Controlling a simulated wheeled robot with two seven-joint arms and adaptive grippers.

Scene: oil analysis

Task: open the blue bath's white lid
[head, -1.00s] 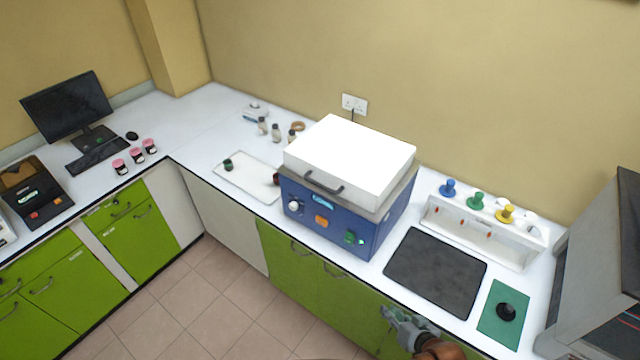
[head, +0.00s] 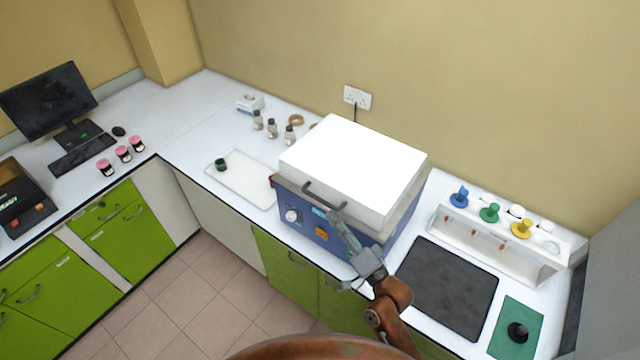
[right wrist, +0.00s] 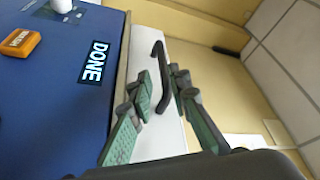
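The blue bath (head: 295,205) stands on the white counter, its white lid (head: 355,165) closed on top. A dark bar handle (head: 322,196) is on the lid's front side. My right gripper (head: 338,220) is in front of the bath, its tips just below the handle in the head view. In the right wrist view its green-padded fingers (right wrist: 157,92) are apart. The handle (right wrist: 159,62) shows between the fingertips there; I see no clear contact. A display on the blue front (right wrist: 95,62) reads DONE. My left gripper is out of view.
A dark mat (head: 448,285) and a white rack (head: 495,245) with coloured knobs are right of the bath. A white tray (head: 243,188) and small bottles (head: 272,128) are left of it. The wall is behind.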

